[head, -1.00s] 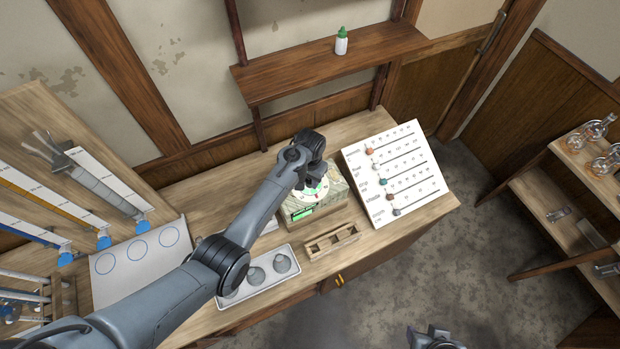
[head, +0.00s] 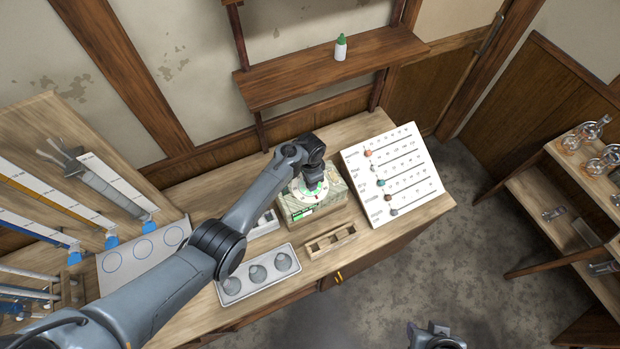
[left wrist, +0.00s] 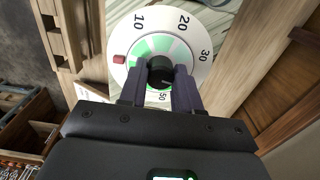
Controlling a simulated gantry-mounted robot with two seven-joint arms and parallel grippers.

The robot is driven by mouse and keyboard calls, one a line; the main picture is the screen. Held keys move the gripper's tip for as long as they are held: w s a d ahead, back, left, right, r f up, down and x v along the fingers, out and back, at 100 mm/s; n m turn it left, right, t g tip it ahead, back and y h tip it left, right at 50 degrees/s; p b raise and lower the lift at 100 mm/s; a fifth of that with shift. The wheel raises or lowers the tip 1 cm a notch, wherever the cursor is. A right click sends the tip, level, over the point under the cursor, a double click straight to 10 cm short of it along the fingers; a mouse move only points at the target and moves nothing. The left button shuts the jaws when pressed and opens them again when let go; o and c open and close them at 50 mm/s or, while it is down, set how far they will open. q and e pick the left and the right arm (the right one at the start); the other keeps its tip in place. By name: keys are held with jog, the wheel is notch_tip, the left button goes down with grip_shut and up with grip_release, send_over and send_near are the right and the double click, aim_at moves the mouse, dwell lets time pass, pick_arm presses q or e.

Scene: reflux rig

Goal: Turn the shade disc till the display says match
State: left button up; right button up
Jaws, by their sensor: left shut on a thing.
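The shade disc (left wrist: 186,40) is a white dial with green wedges, numbers around its rim and a black central knob (left wrist: 161,72). My left gripper (left wrist: 160,84) is shut on the knob, one finger on each side. A red marker (left wrist: 120,59) sits at the disc's left edge, below the 10. In the head view the disc (head: 306,190) lies on top of a box (head: 328,203), partly hidden by my left gripper (head: 313,183). The green-lit display (head: 302,214) on the box is too small to read. My right gripper (head: 437,335) is at the bottom edge, away from the bench.
A tray (head: 222,289) with round grey pieces and a wooden rack (head: 330,241) stand in front of the box. A white scale board (head: 415,165) with coloured sliders is to its right. A bottle (head: 340,47) stands on the shelf (head: 290,84) above.

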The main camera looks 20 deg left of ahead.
pick_arm(q)
jog(key=shift+m, duration=1.3)
jog(key=shift+f+m, duration=0.1)
jog(key=shift+m, duration=0.2)
jog(key=o, duration=1.1)
jog(key=shift+c, duration=0.2)
jog(key=shift+r+p, duration=0.4)
jog(key=shift+r, duration=0.35)
notch_tip(320, 180, up, 9)
jog(key=shift+r+p, duration=0.2)
jog(key=shift+p, duration=0.25)
